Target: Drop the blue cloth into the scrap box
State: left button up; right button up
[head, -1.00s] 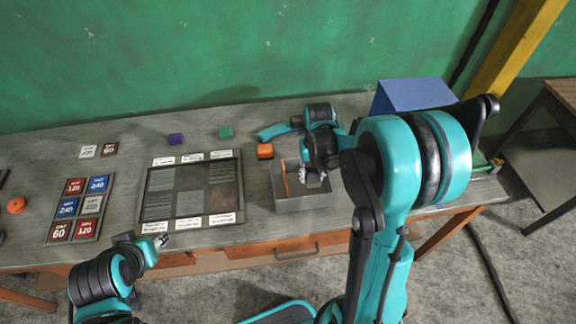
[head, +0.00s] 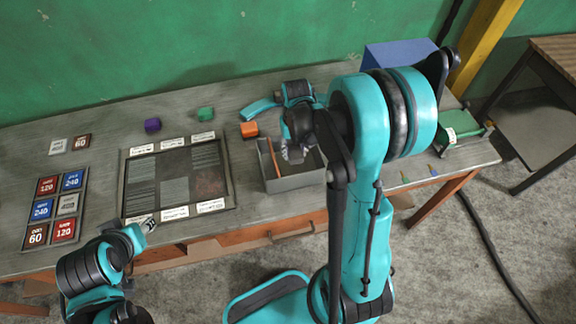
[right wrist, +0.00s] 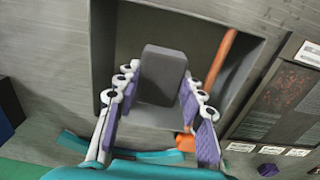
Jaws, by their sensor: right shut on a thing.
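The grey open box (head: 296,183) stands near the table's front edge with an orange stick (head: 272,157) inside. My right gripper (head: 294,152) is above its opening, pointing down. In the right wrist view the gripper (right wrist: 160,95) is shut on a dark grey block (right wrist: 165,72), with the box (right wrist: 102,60) beneath. I make out no clear blue cloth. A flat teal-blue thing (head: 260,109) lies behind the box, also in the right wrist view (right wrist: 75,145); I cannot tell if it is cloth. My left gripper (head: 148,224) hangs at the front left, its jaws unclear.
An orange block (head: 249,129), a green block (head: 206,114) and a purple block (head: 152,125) lie at the back. A dark panel (head: 180,180) and a rack of grit cards (head: 54,207) lie left. A blue box (head: 398,53) stands at the back right.

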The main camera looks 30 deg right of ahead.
jog(key=o, duration=1.2)
notch_tip(320, 180, up, 12)
jog(key=shift+r, duration=0.1)
jog(key=shift+a, duration=0.1)
jog(key=s+a+f+n+t+b, duration=0.1)
jog(key=s+a+f+t+b, duration=0.1)
jog(key=s+a, duration=0.1)
jog(key=s+a+f+t+b, duration=0.1)
jog(key=s+a+t+b, duration=0.1)
jog(key=s+a+b, duration=0.1)
jog(key=s+a+f+n+t+b, duration=0.1)
jog(key=s+a+f+t+b, duration=0.1)
jog(key=s+a+t+b, duration=0.1)
jog(key=shift+s+a+f+n, duration=0.2)
jog(key=shift+s+a, duration=0.15)
jog(key=shift+s, duration=0.15)
jog(key=shift+s+a+f+n, duration=0.1)
jog(key=shift+s+a+f, duration=0.05)
jog(key=shift+s+a, duration=0.3)
